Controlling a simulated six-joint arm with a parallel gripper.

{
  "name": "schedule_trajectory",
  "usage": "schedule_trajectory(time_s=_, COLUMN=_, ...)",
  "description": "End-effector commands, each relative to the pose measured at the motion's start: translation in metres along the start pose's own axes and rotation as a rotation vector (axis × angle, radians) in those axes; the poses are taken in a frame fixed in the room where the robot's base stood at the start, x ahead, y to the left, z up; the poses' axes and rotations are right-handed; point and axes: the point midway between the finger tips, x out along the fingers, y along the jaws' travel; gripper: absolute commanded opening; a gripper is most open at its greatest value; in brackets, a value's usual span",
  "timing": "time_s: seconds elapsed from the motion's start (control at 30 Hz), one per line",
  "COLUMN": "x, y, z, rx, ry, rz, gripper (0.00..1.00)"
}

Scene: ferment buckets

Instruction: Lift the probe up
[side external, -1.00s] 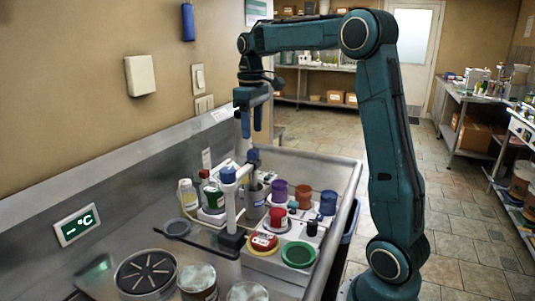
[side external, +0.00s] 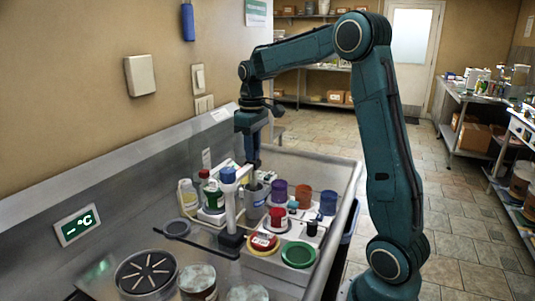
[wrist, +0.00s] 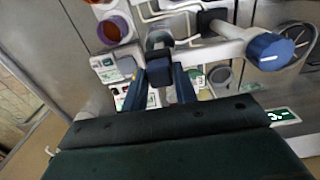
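The probe has a blue handle, seen from above in the wrist view (wrist: 157,72). It stands upright over a grey cylindrical vessel (side external: 254,203), whose rim also shows in the wrist view (wrist: 158,40). The probe's lower part is hidden inside the vessel. My gripper (side external: 252,152) points straight down at the probe. In the wrist view its two blue fingers (wrist: 159,85) stand on either side of the handle and look open, with very little gap. In the side view the fingers mostly cover the handle.
A white stand with a blue knob (side external: 228,175) rises close to the left of the vessel. Purple (side external: 279,191), orange (side external: 302,199) and blue (side external: 328,203) cups are on the right. A green dish (side external: 298,254) lies in front.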

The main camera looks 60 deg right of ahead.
Motion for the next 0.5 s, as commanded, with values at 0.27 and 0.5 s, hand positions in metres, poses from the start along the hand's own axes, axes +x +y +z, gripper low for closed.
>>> schedule_trajectory(time_s=0.27, x=-0.001, y=0.0, z=0.0, rx=0.0, ry=0.0, rz=0.0, gripper=0.0)
schedule_trajectory(time_s=0.5, x=-0.021, y=0.001, z=-0.001, rx=0.0, ry=0.005, rz=0.002, gripper=0.0)
